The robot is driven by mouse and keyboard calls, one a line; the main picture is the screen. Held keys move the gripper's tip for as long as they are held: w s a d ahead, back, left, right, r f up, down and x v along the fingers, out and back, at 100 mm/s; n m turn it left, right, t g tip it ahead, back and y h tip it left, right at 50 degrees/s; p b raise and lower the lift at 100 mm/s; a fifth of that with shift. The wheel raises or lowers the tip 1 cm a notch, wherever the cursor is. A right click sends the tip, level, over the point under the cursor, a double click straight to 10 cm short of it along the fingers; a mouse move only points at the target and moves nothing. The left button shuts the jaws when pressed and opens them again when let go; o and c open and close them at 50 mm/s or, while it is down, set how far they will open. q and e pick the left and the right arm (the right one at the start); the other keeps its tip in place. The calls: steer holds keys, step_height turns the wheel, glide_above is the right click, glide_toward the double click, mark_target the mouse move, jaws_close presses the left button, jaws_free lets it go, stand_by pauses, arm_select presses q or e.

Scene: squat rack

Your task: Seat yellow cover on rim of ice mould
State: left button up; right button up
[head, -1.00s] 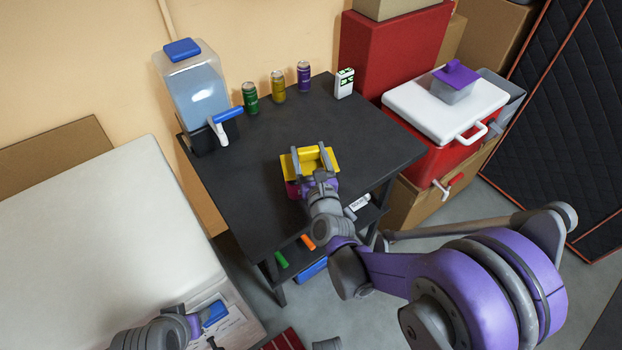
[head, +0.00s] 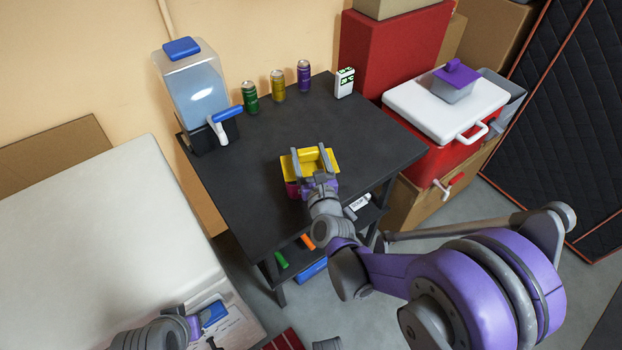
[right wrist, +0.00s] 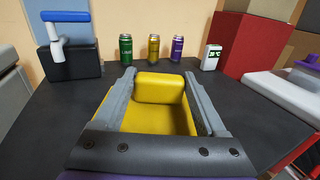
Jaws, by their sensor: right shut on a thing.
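The yellow cover (head: 333,159) is at the middle of the dark table, with a raised yellow block (right wrist: 160,87) on it. My right gripper (head: 311,158) reaches over it, one finger on each side of the block, and is shut on the cover. The magenta ice mould (head: 291,189) shows just below the cover's left edge; most of it is hidden. I cannot tell whether the cover rests on its rim or sits slightly above. My left gripper (head: 205,325) is at the bottom left near a blue piece (head: 214,312); its fingers are unclear.
A water dispenser (head: 192,88) stands at the table's back left. Green (head: 250,97), yellow (head: 278,87) and purple (head: 304,76) cans and a white box (head: 344,83) line the back edge. A red cooler (head: 440,135) stands right. The dark table (head: 245,190) is clear around the mould.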

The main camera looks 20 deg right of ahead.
steer(key=shift+f+b, duration=0.8)
steer(key=shift+f, duration=0.35)
stand_by(1.2)
steer(key=o, duration=1.3)
steer(key=s, duration=1)
steer(key=shift+s+a, duration=0.25)
steer(key=shift+s, duration=0.15)
